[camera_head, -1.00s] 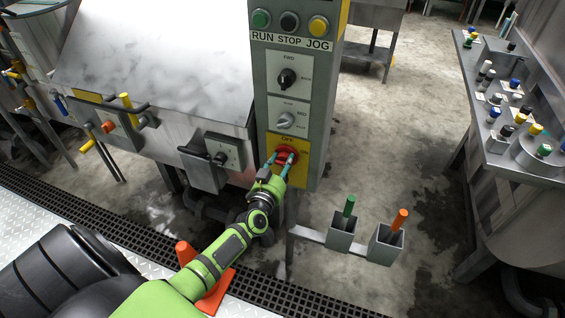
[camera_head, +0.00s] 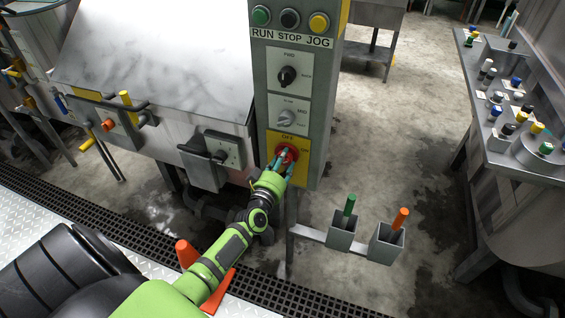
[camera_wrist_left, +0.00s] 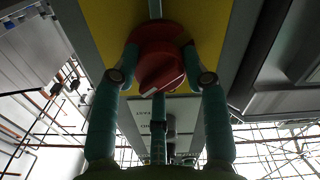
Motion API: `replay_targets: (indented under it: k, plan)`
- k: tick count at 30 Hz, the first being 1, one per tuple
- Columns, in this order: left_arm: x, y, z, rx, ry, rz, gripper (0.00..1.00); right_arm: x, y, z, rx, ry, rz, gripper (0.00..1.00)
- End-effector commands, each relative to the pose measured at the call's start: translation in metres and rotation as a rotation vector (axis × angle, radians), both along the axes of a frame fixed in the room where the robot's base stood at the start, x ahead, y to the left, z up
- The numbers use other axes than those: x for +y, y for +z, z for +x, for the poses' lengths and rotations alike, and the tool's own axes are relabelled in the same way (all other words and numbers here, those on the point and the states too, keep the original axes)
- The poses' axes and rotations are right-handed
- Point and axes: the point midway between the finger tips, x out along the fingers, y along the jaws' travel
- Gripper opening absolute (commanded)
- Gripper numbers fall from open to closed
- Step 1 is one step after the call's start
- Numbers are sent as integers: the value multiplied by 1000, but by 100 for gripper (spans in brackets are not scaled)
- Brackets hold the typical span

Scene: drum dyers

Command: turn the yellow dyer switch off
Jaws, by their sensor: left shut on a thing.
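The yellow dyer switch is a red rotary knob (camera_head: 287,153) on a yellow plate (camera_head: 274,137) low on the grey control column. The plate reads OFF at the top and ON at the right. My left gripper (camera_head: 282,160) reaches up to the knob from below and is shut on it. In the left wrist view, the red knob (camera_wrist_left: 158,60) sits between the teal fingers (camera_wrist_left: 160,65), its grip tilted. The fingers hide part of the knob in the head view, so its exact pointing is unclear. My right gripper is not in view.
Above are two more selector knobs (camera_head: 287,76) (camera_head: 287,118) and a row of push buttons (camera_head: 289,19). A lever box (camera_head: 215,155) is close on the left. Two grey holders (camera_head: 343,232) (camera_head: 386,243) with green and orange handles stand at lower right.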

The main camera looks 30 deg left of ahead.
Motion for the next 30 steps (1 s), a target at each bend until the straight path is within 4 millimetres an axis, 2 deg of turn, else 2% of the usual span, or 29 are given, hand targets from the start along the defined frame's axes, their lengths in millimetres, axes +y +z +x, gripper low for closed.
replay_targets:
  k: [1,18,30]
  plan:
    - [4,10,3,-36,9,-40,13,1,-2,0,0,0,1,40]
    - [8,9,2,-161,9,-557,13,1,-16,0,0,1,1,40]
    - [9,8,2,-221,8,-807,13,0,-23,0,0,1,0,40]
